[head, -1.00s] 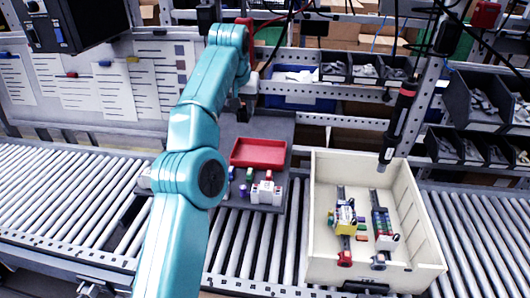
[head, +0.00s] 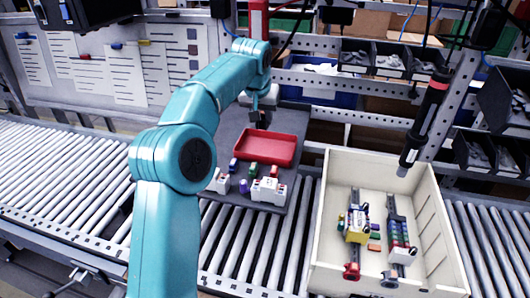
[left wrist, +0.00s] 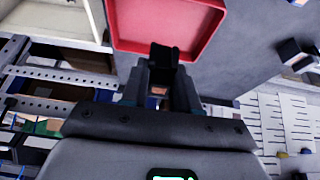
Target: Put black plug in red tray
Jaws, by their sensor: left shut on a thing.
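The red tray (head: 265,147) lies on a dark grey board on the conveyor, and its inside looks empty. It also fills the upper part of the left wrist view (left wrist: 205,42). My left gripper (head: 263,120) is at the tray's far edge in the head view. In the left wrist view, my left gripper (left wrist: 165,80) is shut on the black plug (left wrist: 163,57), which overlaps the tray's near rim. The height of the plug over the tray is hard to tell. In the head view the plug is too dark to make out. My right gripper is not in view.
Several small coloured and white parts (head: 265,188) stand on the dark board (head: 290,190) in front of the tray. A cream crate (head: 450,240) with rail-mounted parts is at right. A black screwdriver (head: 425,125) hangs above it. Dark bins (head: 400,65) line the back.

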